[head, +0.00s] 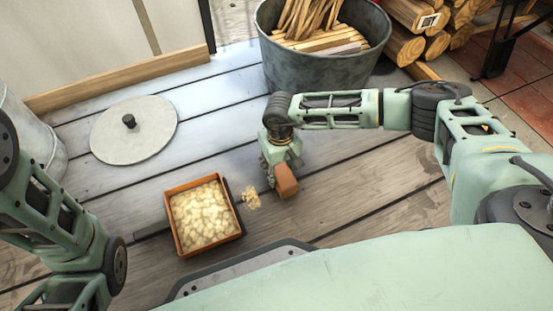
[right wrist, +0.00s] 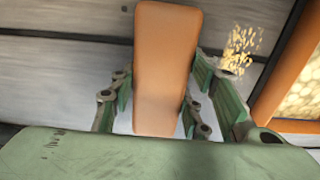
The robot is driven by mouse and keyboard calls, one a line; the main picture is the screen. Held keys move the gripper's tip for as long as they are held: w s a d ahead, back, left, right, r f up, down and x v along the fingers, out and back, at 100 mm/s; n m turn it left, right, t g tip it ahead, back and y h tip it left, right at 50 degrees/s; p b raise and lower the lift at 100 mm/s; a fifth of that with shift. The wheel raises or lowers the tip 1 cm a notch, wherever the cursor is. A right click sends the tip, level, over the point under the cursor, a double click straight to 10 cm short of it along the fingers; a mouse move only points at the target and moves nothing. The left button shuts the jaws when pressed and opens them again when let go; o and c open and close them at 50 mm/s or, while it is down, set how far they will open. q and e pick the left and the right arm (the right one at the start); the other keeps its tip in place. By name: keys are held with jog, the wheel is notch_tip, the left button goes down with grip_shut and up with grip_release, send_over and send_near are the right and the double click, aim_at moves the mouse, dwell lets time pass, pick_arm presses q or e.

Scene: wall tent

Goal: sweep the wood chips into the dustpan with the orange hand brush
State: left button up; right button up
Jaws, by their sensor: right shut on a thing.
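The orange hand brush (head: 287,182) is in my right gripper (head: 279,160), low over the floor or on it; contact cannot be told. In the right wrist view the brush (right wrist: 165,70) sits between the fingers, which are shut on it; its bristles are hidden. A small pile of wood chips (head: 251,198) lies on the floor between the brush and the dustpan. The orange-rimmed dustpan (head: 240,224) is left of the brush and holds many pale chips (head: 203,213). In the right wrist view the loose chips (right wrist: 240,50) lie beside the dustpan's edge (right wrist: 288,66). My left gripper is out of view.
A round grey lid (head: 150,140) lies on the plank floor at the left. A metal tub (head: 325,70) of split wood stands at the back, with stacked logs (head: 400,45) to its right. A pale metal container (head: 30,130) is at the left edge.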

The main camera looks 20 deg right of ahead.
aim_at(290, 188)
jog(key=shift+s, duration=0.35)
jog(key=shift+s+p, duration=0.8)
jog(key=shift+s, duration=0.25)
jog(key=shift+s+d+p, duration=0.1)
jog(key=shift+s+p, duration=0.45)
jog(key=shift+s, duration=0.55)
jog(key=shift+s+p, duration=0.75)
jog(key=shift+s, duration=0.45)
jog(key=shift+s+p, duration=0.45)
jog(key=shift+s, duration=0.5)
jog(key=shift+w, duration=0.1)
